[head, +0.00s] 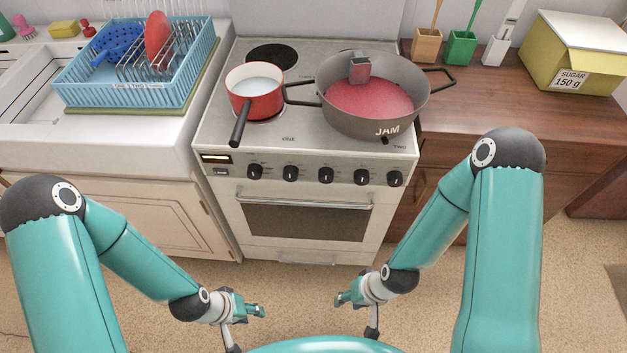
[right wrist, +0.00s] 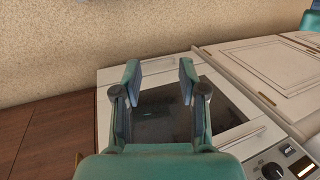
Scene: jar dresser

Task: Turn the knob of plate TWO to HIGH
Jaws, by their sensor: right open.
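The stove (head: 225,135) has a row of several black knobs on its front panel, all level with each other. The rightmost knob (head: 395,179) is below the label TWO, printed at the front right of the stove top; its pointer setting is too small to read. The label ONE is near the front middle. One black knob (right wrist: 272,171) also shows at the lower right of the right wrist view. My right gripper (head: 352,316) is open and empty, low in front of the oven and apart from the knobs. My left gripper (head: 248,326) looks open and empty, low on the left.
A large jam pot (head: 345,124) stands at the stove's right, with a red pan (head: 240,103) to its left. The oven door handle (head: 303,201) sticks out below the knobs. A blue dish rack (head: 140,93) is left; a sugar box (head: 545,60) is right.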

